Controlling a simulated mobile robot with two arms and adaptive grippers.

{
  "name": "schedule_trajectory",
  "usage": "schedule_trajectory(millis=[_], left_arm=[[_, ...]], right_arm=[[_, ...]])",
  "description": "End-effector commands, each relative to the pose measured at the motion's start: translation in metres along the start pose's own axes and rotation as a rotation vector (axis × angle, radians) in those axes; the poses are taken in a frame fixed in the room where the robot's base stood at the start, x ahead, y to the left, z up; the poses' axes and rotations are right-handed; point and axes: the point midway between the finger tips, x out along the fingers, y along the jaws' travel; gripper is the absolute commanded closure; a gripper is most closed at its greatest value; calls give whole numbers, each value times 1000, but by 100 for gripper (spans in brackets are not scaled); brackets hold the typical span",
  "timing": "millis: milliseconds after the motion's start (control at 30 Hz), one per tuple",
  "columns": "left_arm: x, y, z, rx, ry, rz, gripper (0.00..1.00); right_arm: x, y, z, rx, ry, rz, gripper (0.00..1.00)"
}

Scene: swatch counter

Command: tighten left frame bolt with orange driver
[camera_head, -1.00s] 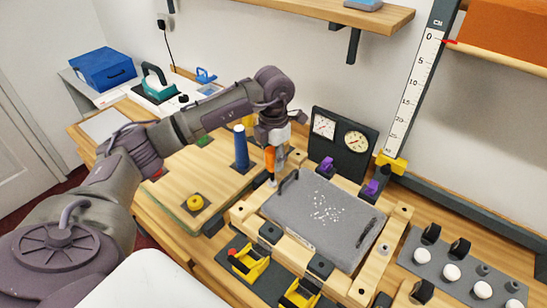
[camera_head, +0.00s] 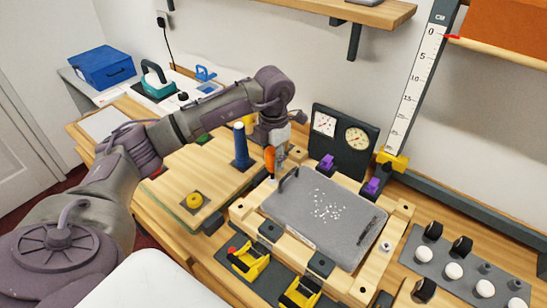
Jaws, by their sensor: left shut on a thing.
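The orange driver (camera_head: 269,158) stands roughly upright at the far left corner of the wooden frame (camera_head: 245,221). My left gripper (camera_head: 277,147) is shut on the driver's handle from above. The driver's tip points down at that corner; the bolt under it is hidden or too small to make out, so I cannot tell whether they touch. A grey plate (camera_head: 290,207) with white specks and dark handles lies inside the frame. My right gripper is not in view.
A blue cylinder (camera_head: 241,148) stands just left of the gripper. A dark two-dial gauge box (camera_head: 340,139) stands behind the frame, with purple clamps (camera_head: 327,162) at its back edge. Yellow clamps (camera_head: 247,262) sit in front. White knobs (camera_head: 454,270) are at right.

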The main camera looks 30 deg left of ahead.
Motion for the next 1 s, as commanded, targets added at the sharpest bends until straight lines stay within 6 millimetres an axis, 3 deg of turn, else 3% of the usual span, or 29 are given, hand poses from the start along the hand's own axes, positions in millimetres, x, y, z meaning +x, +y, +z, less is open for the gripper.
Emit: schedule_trajectory(millis=[1000], left_arm=[[4,0,0,18,-1,0,94]], right_arm=[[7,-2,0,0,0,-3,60]])
